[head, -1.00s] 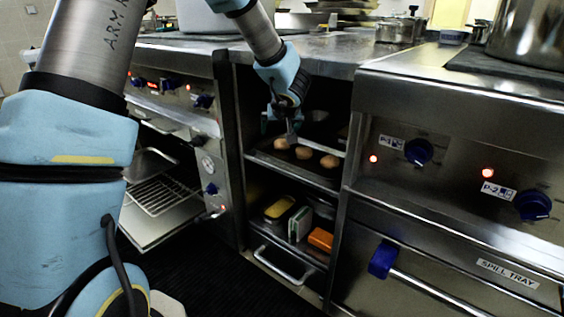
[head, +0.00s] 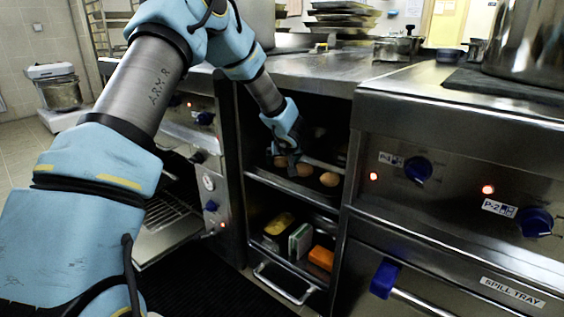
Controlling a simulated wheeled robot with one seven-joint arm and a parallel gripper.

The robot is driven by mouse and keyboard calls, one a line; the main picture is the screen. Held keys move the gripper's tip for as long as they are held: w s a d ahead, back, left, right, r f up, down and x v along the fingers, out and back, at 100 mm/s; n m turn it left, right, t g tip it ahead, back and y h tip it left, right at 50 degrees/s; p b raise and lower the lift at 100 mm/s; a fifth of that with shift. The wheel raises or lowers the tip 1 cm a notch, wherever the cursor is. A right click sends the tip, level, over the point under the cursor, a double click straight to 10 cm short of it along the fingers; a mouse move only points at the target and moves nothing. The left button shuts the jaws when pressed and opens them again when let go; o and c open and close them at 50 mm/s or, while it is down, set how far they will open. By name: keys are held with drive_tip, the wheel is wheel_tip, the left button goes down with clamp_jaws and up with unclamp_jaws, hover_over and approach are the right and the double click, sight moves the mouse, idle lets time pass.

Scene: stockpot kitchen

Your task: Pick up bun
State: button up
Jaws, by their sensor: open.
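Several round tan buns show on a dark tray (head: 314,186) on the upper shelf of the open cabinet under the counter. One bun (head: 329,179) is at the right, clear of my gripper. Another bun (head: 304,170) sits left of it, and a third bun (head: 280,161) is partly hidden behind my gripper. My gripper (head: 293,167) points down into the cabinet opening, its fingers dark and small, right over the left and middle buns. It is open. I cannot tell whether a finger touches a bun.
A lower shelf holds a yellow-topped container (head: 279,224), a pale green upright item (head: 300,241) and an orange block (head: 321,257). The steel counter (head: 320,75) overhangs the opening. An oven door with a rack (head: 168,226) hangs open at left.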

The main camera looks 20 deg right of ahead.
drive_tip(key=shift+w+f, duration=0.1)
drive_tip(key=shift+f, duration=0.05)
drive_tip(key=c, duration=1.3)
drive_tip(key=shift+c, duration=0.3)
